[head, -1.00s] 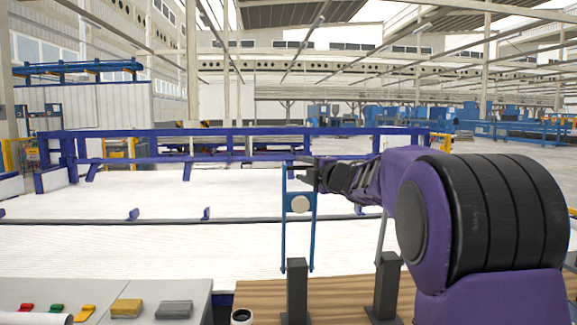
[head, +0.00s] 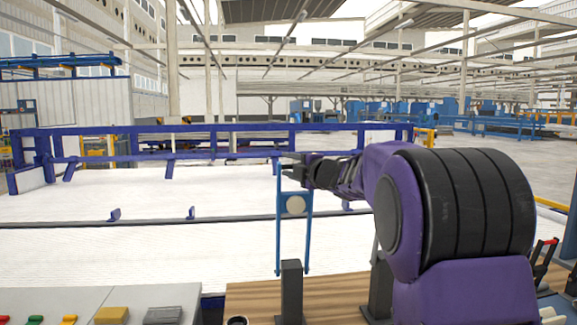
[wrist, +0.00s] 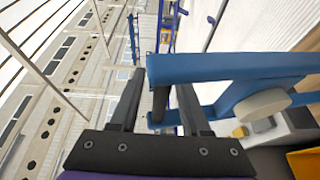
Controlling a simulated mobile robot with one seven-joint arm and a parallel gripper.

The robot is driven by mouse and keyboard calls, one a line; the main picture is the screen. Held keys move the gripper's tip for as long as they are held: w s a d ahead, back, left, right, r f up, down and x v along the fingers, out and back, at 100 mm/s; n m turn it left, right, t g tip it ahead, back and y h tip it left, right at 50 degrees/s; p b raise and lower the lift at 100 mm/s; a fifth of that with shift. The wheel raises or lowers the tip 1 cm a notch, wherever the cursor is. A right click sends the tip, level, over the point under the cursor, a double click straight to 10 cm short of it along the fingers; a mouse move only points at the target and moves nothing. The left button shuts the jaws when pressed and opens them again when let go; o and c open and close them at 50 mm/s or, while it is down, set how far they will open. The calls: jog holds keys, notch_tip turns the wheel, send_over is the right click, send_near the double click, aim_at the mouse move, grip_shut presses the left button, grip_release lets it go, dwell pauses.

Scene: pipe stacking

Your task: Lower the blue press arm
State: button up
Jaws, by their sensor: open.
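The blue press arm (head: 308,232) stands upright in the head view, a narrow blue frame with a pale round disc (head: 296,205) between its bars. My gripper (head: 286,166) is at its top end, reaching in from the right. In the wrist view the press arm (wrist: 235,68) lies across the right side, with its end close to the open fingers (wrist: 158,85). One bar covers part of the right finger. The gripper is open and holds nothing. Whether a finger touches the press arm cannot be told.
A wooden top (head: 250,300) with dark upright posts (head: 291,290) lies below the press arm. A grey panel with coloured buttons (head: 70,319) is at lower left. Red-handled levers (head: 545,255) stand at the right. White flat surfaces (head: 130,250) extend behind.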

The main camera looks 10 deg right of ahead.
grip_shut()
dwell(1.3)
